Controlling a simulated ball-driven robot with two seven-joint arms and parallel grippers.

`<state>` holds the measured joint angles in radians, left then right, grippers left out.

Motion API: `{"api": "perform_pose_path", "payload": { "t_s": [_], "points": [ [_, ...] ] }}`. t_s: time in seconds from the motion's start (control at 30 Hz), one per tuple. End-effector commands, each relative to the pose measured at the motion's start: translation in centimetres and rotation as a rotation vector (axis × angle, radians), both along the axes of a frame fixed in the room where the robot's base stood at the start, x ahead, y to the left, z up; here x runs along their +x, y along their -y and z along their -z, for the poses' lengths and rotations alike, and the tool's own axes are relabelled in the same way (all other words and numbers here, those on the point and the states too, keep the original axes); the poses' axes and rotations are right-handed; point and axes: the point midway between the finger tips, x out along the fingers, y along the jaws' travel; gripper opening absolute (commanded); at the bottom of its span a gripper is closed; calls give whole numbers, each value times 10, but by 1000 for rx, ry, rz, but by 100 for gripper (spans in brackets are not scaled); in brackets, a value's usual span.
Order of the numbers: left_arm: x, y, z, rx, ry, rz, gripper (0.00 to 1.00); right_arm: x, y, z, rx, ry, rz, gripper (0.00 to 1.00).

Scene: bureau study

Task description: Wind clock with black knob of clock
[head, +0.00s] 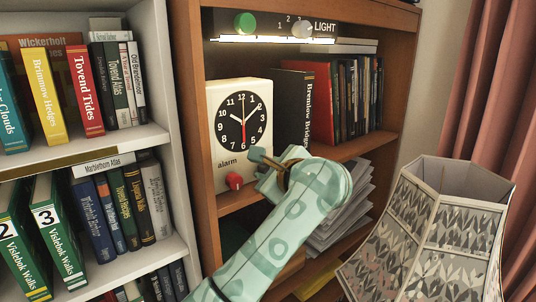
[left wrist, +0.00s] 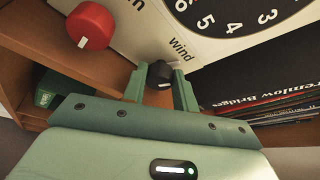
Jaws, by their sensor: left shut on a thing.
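The clock (head: 229,97) is a cream box with a black dial, standing upright on the wooden shelf; its dial also shows in the left wrist view (left wrist: 225,14). A red knob (head: 234,181) sits under the word "alarm"; it is large at the upper left of the left wrist view (left wrist: 91,26). The black knob (left wrist: 160,74), below the word "wind", has a white mark. My left gripper (left wrist: 160,88) is shut on the black knob, with one finger on each side. In the head view, my left gripper (head: 268,170) and arm hide the black knob. My right gripper is not in view.
Books, including a black one (head: 293,108), stand close right of the clock. A lit lamp strip (head: 270,39) with a green knob (head: 245,23) is above. Papers (head: 340,208) lie below. A patterned lampshade (head: 425,235) stands at right; a white bookcase (head: 100,151) is at left.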

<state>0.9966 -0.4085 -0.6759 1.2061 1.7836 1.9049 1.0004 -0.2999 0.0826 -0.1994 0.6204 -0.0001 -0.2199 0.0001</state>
Motion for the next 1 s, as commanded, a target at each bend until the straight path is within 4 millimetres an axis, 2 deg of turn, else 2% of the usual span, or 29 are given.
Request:
{"api": "perform_pose_path", "payload": {
  "t_s": [0.03, 0.1, 0.4, 1.0],
  "points": [
    [0, 1, -4, 26, -26, 0, 6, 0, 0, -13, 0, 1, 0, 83],
    [0, 1, -3, 65, -56, 0, 6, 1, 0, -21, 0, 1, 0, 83],
    [1, 2, 0, 183, -142, 0, 6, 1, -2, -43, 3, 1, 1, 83],
    [1, 2, 4, 219, -170, 1, 6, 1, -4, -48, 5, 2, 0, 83]
  ]
}}
